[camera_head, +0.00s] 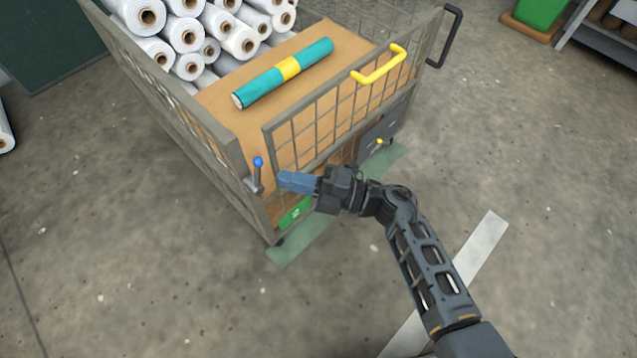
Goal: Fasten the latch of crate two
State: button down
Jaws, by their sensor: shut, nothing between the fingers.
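The crate (215,130) is a grey wire-sided cage with a brown floor. Its front gate (268,150) has a yellow handle (380,66). A green label (295,214) sits low on the front near the left corner; its mark is too small to read surely. The latch (257,175) is a small grey lever with a blue knob, standing upright at the front left corner post. My gripper (284,180) has its blue fingers shut and empty, just right of the latch and apart from it. It hides part of the gate's lower left. I cannot tell whether the gate is fully closed.
White rolls (187,34) are stacked at the back of the crate. A teal roll with a yellow band (288,69) lies in front of them. A black handle (452,35) juts out at the right corner. The concrete floor in front is clear.

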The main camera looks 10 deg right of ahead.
jog(key=shift+x, duration=1.6)
jog(key=n+p, duration=0.1)
jog(key=a+n+g+h+p, duration=0.1)
jog(key=shift+s+a+r+n+p, duration=0.1)
jog(key=shift+s+r+n+p, duration=0.2)
jog(key=shift+s+r+p, duration=0.1)
